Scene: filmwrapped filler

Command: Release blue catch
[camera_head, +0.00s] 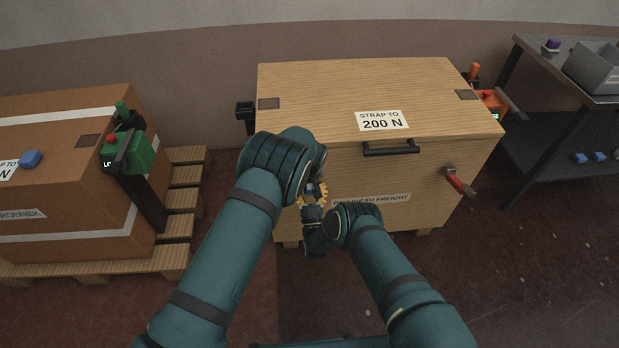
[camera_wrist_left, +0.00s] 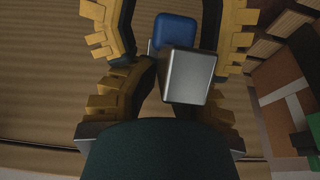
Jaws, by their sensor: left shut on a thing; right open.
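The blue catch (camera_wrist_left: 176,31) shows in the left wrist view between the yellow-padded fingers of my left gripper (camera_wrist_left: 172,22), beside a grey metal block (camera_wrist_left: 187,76). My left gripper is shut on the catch. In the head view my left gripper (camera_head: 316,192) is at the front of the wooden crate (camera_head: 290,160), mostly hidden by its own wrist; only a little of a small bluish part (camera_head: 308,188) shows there. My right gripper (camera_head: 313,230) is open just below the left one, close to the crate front. Its fingers are dark and hard to make out.
At left, a brown box (camera_head: 60,120) on a pallet carries a green device (camera_head: 138,152) and a blue block (camera_head: 30,158). A dark shelf table (camera_head: 590,98) stands right. Floor at lower right is clear.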

